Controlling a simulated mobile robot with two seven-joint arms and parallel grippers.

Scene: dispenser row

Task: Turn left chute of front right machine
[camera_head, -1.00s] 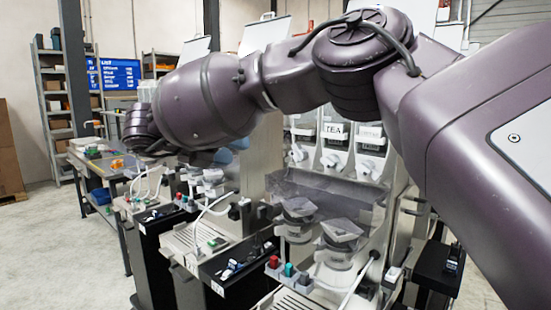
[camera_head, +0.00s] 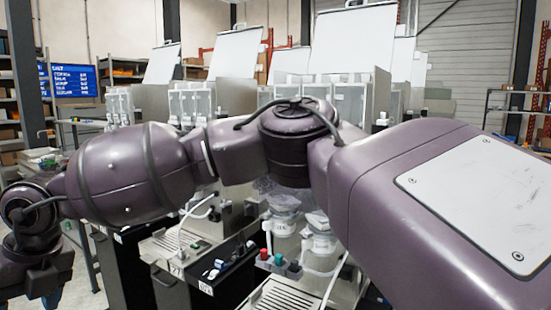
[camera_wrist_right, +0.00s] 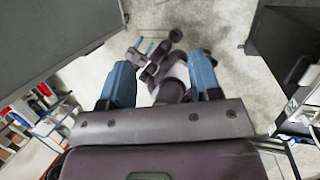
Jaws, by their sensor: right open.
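The front right machine (camera_head: 277,297) is at lower centre in the head view, with red, teal and dark knobs at its front. Clear canisters (camera_head: 318,90) show at its top. My right arm crosses in front, and I cannot make out its chutes behind the arm. Two clear cups (camera_head: 284,218) with white parts show below the arm. My right gripper (camera_head: 48,299) is at the lower left of the head view, well left of this machine. In the right wrist view the right gripper (camera_wrist_right: 161,85) has its blue fingers wide apart with nothing between them.
A black tray (camera_head: 228,278) with small items and another machine stand left of the front right machine. More machines with raised white lids (camera_head: 247,52) stand behind. A blue screen (camera_head: 73,80) and shelves are at far left. Pale floor shows below the right gripper.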

